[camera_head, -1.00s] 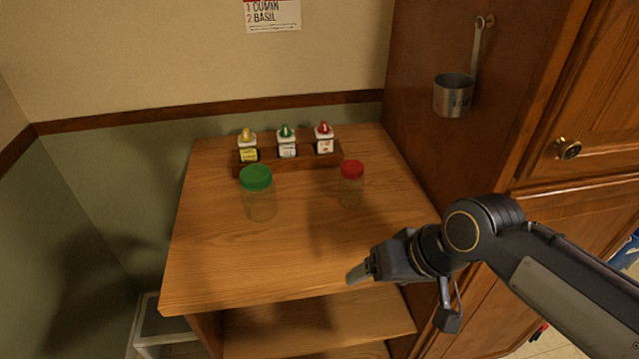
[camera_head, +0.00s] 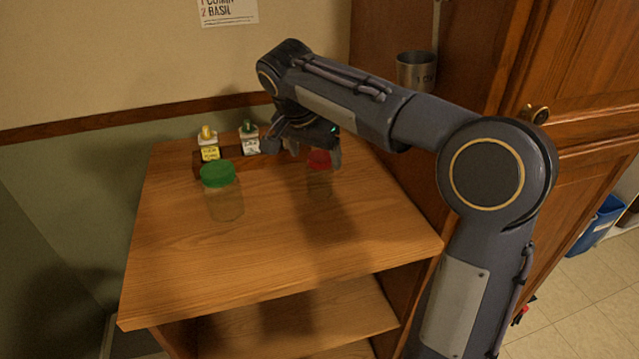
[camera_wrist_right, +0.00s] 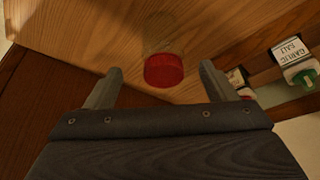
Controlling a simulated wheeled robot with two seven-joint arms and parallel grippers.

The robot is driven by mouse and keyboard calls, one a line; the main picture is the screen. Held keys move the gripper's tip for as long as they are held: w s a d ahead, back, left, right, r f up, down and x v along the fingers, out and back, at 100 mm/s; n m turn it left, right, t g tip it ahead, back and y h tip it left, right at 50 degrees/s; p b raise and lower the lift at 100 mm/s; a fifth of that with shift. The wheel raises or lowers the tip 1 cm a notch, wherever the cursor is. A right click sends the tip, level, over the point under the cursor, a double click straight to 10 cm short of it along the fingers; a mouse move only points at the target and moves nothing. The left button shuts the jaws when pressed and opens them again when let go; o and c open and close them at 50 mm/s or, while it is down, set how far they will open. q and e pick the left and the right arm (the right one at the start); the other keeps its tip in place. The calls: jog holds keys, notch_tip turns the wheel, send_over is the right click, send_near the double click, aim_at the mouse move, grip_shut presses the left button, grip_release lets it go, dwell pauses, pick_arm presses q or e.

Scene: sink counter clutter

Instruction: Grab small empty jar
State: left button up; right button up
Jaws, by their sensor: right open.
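The small empty jar (camera_head: 319,181) is clear with a red lid and stands upright on the wooden counter top. In the right wrist view its red lid (camera_wrist_right: 163,70) lies between and just beyond my open fingers, with the faint clear body behind it. My right gripper (camera_head: 315,152) is open, pointing down over the jar with its fingers on either side of the lid. In the right wrist view both fingertips of my right gripper (camera_wrist_right: 161,76) show apart, with nothing held. Whether they touch the jar I cannot tell. My left gripper is not in view.
A larger clear jar with a green lid (camera_head: 222,192) stands left of the small jar. A rack with seasoning bottles (camera_head: 209,147) stands behind, partly hidden by my arm. A metal measuring cup (camera_head: 416,71) hangs on the cabinet side. The counter's front is clear.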

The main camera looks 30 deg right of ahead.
aim_at(320, 170)
jog(key=x, duration=0.7)
jog(key=shift+w+d+f, duration=0.15)
jog(key=shift+w+f, duration=0.15)
jog(key=shift+c, duration=0.4)
jog(key=c, duration=1)
jog(key=shift+r, duration=0.2)
jog(key=shift+c, duration=0.2)
